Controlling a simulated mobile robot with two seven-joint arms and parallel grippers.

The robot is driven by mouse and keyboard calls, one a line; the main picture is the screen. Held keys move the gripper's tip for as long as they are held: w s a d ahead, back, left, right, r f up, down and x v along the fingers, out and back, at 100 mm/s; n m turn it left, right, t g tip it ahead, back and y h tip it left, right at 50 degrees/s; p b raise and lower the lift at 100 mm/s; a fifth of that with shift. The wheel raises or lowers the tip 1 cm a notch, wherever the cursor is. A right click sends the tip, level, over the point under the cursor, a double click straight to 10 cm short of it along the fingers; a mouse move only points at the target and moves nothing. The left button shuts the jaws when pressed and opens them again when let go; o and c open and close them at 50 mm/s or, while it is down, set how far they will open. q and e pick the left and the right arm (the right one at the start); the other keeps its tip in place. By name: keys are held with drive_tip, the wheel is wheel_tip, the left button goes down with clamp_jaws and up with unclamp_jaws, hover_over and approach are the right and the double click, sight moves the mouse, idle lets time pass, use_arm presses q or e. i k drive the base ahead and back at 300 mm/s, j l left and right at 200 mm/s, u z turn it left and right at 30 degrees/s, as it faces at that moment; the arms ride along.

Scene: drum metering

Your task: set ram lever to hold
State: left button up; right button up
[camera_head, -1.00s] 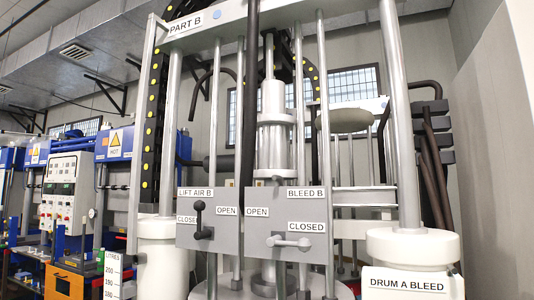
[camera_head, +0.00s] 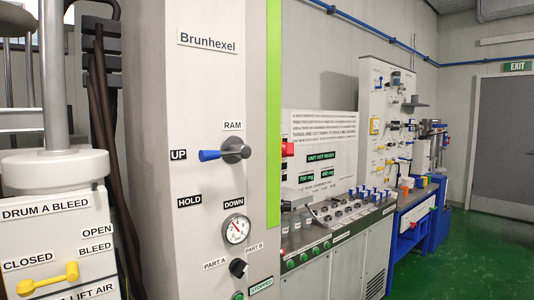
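The ram lever (camera_head: 224,153) is on the front of the grey Brunhexel cabinet (camera_head: 205,90), under the RAM label (camera_head: 233,126). It has a blue handle that points left, toward the UP label (camera_head: 178,155), from a grey hub. The HOLD label (camera_head: 190,202) is below and left of the hub, and the DOWN label (camera_head: 233,203) is below it. Neither of my grippers shows in this view.
Below the lever are a round gauge (camera_head: 236,229) and a black PART A / PART B knob (camera_head: 238,267). A yellow drum A bleed lever (camera_head: 46,280) is at lower left. A control console (camera_head: 330,232) stands to the right. Green floor (camera_head: 460,255) is open at far right.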

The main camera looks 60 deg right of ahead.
sight(245, 151)
drive_tip(key=z, duration=0.4)
drive_tip(key=l+z, duration=0.1)
drive_tip(key=z, duration=0.65)
drive_tip(key=l+z, duration=0.1)
drive_tip(key=z, duration=0.3)
drive_tip(key=i, duration=0.05)
